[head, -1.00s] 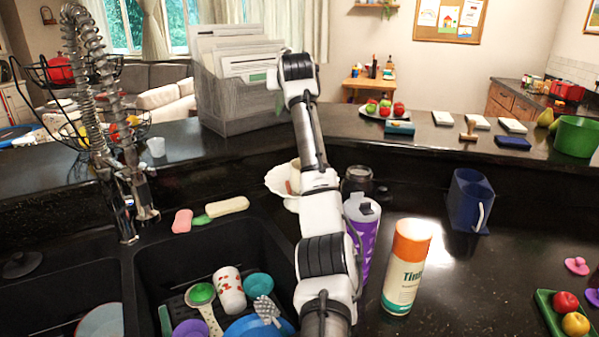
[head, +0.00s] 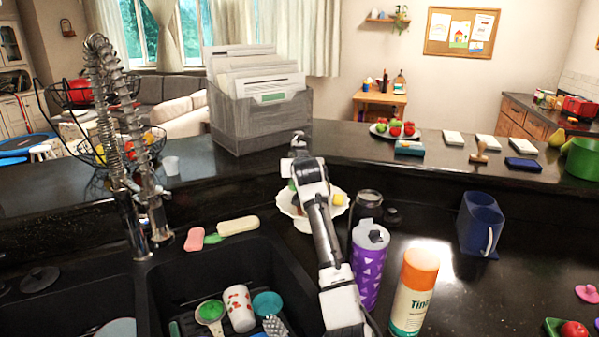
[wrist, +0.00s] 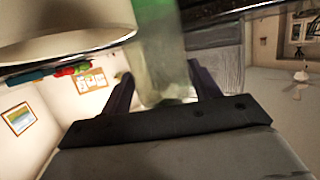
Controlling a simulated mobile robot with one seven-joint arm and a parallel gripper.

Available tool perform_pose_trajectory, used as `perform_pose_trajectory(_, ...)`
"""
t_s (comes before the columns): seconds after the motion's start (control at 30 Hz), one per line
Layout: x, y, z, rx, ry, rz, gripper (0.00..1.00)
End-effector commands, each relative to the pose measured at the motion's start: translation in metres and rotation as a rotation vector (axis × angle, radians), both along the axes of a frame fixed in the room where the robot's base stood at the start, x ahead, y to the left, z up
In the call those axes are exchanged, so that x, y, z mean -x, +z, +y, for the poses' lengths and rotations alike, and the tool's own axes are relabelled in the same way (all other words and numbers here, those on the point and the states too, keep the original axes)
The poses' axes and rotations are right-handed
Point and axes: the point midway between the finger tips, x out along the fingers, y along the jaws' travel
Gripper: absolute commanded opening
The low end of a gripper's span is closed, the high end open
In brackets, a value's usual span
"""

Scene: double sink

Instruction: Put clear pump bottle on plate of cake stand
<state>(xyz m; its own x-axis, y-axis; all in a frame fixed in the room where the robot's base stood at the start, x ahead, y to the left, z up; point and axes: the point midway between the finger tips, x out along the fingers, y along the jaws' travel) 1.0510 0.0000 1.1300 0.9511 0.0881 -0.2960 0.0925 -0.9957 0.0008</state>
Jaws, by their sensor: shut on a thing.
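The cake stand (head: 284,208) has a white plate with a scalloped rim and stands on the counter behind the sink, partly hidden by my arm. A yellow piece and something dark show on its plate. In the wrist view my gripper (wrist: 163,92) is shut on a clear, greenish, see-through body, the clear pump bottle (wrist: 160,70). The bottle's top is out of view, and the bottle is not clearly seen in the head view. My gripper is hidden behind my arm in the head view. A large cream curved thing fills the wrist view's upper left; I cannot tell what it is.
A purple tumbler (head: 369,262), an orange-capped canister (head: 413,290) and a dark jar (head: 367,206) stand right of my arm. A grey file box (head: 262,122) stands on the raised ledge behind. The sink (head: 165,290) holds dishes. A blue holder (head: 481,222) is farther right.

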Motion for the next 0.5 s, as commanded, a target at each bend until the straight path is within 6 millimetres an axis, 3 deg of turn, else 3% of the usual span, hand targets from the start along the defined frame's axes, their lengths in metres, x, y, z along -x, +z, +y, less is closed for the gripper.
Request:
perform_pose_trajectory(0.2,0.000,-0.027,0.000,0.001,0.000,0.000,0.23)
perform_pose_trajectory(0.5,0.000,-0.032,0.000,0.001,0.000,-0.003,0.23)
